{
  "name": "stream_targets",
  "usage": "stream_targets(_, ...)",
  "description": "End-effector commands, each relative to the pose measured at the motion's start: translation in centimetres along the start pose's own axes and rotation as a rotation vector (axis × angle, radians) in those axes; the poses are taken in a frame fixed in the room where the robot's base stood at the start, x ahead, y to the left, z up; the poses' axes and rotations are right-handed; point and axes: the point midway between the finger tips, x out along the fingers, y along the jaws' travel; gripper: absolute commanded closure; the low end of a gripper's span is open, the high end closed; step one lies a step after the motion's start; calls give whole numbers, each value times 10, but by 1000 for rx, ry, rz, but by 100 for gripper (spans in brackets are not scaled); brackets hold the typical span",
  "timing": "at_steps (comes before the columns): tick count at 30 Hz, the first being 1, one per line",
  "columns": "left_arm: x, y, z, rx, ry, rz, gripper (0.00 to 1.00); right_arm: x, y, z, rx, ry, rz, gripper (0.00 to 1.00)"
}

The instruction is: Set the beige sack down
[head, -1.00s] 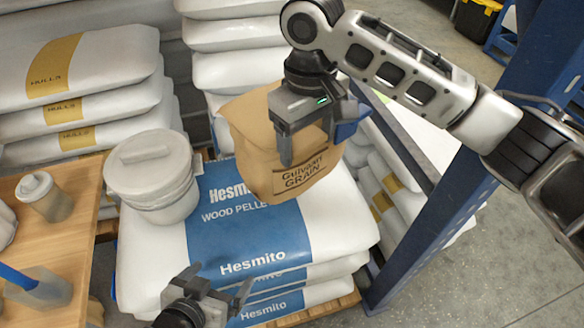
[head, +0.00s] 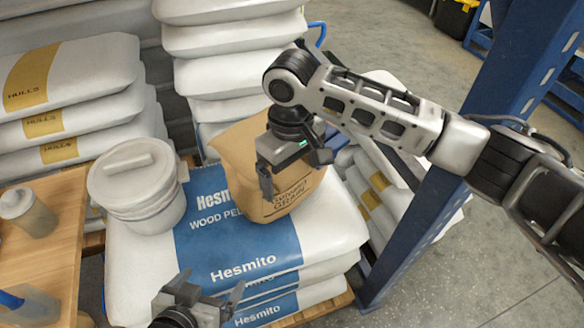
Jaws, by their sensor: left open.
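The beige sack (head: 235,160), printed with grain lettering, is upright and slightly tilted over the top white wood-pellet sack (head: 320,225). Its lower edge appears to be at or just above that sack's surface; I cannot tell whether it bears its full weight there. My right gripper (head: 293,166) is at the beige sack's upper part, one finger in front of its face and the other at its right side, and looks shut on it. My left gripper (head: 213,294) is open and empty at the bottom edge of the view, in front of the pile.
A white lidded bucket (head: 137,195) stands on the pile, left of the beige sack. A wooden table (head: 62,245) with bottles is at the left. White sack stacks (head: 232,45) rise behind. A blue rack post (head: 430,200) stands close on the right. The pile's front top is clear.

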Motion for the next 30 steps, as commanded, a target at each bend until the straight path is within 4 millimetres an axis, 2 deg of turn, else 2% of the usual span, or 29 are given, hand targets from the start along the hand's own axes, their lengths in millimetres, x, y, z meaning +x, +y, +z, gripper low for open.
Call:
stream_targets(7, 0, 0, 0, 0, 0, 0, 5, -3, 0, -1, 1, 4, 1, 7)
stream_targets(11, 0, 0, 0, 0, 0, 0, 5, -14, 0, -1, 0, 6, 1, 7)
stream_targets(24, -2, 1, 5, -3, -9, 1, 5, -101, 0, -1, 0, 7, 2, 7)
stream_targets(30, -2, 1, 6, -3, -11, 2, 5, -120, 0, -1, 0, 5, 1, 7)
